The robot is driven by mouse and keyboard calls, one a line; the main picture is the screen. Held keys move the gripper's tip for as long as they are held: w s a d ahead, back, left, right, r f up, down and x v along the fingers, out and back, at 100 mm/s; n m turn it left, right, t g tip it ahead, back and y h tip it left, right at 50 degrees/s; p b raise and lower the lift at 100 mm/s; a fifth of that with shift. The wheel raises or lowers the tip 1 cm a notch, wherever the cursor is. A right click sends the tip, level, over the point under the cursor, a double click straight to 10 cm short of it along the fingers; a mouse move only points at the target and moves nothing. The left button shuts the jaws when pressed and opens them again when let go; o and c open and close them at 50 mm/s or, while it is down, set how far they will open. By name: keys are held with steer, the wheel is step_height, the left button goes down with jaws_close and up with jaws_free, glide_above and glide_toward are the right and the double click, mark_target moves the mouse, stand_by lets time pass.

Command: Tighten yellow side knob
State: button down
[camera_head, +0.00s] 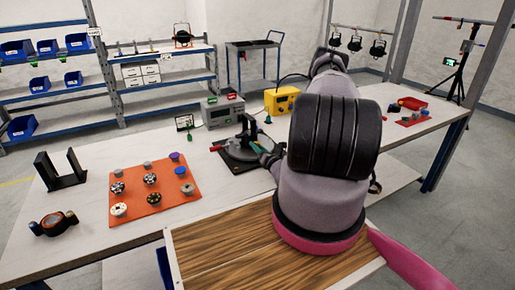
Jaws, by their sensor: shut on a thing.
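A small black par can in its dark yoke (246,132) stands on a black base plate (232,163) in the middle of the workbench. My gripper (264,150) shows only in part, as a dark end with a teal edge at the lamp's right side, left of my large grey arm. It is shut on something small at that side. The yellow side knob cannot be made out; my gripper and arm cover that side of the lamp.
An orange mat (127,206) with several knobs lies to the left, near a black U-shaped bracket (62,172) and a dark round part (54,223). A grey instrument (222,111) and a yellow box (282,101) stand behind the lamp.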

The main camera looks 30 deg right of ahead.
steer(key=shift+m, duration=0.3)
steer(key=c, duration=0.5)
jaws_free()
